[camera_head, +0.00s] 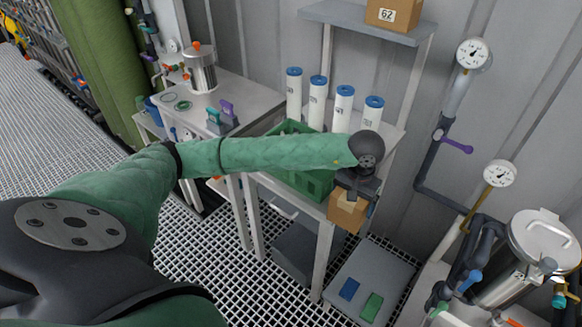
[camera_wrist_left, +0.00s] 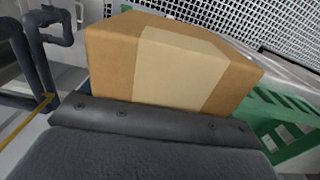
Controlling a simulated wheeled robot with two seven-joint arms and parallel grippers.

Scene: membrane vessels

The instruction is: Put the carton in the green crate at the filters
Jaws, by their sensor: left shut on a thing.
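The brown carton (camera_head: 346,213) with a tan tape band hangs below my left gripper (camera_head: 356,184), which is shut on it. The carton (camera_wrist_left: 165,65) fills the middle of the left wrist view, above the dark gripper body. The green crate (camera_head: 312,183) stands on the white table, left of the carton, and my left arm covers part of it. In the left wrist view the crate (camera_wrist_left: 272,120) shows at the right edge, beside the carton. The carton is at the table's front right corner. Several white filters (camera_head: 343,108) with blue caps stand behind the crate. My right gripper is not in view.
A shelf (camera_head: 365,22) above the filters bears another box (camera_head: 393,13) marked 62. Gauges and pipes (camera_head: 455,110) line the wall at right, above a steel vessel (camera_head: 540,250). A grey platform (camera_head: 370,278) with blue and green pieces lies below the carton.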

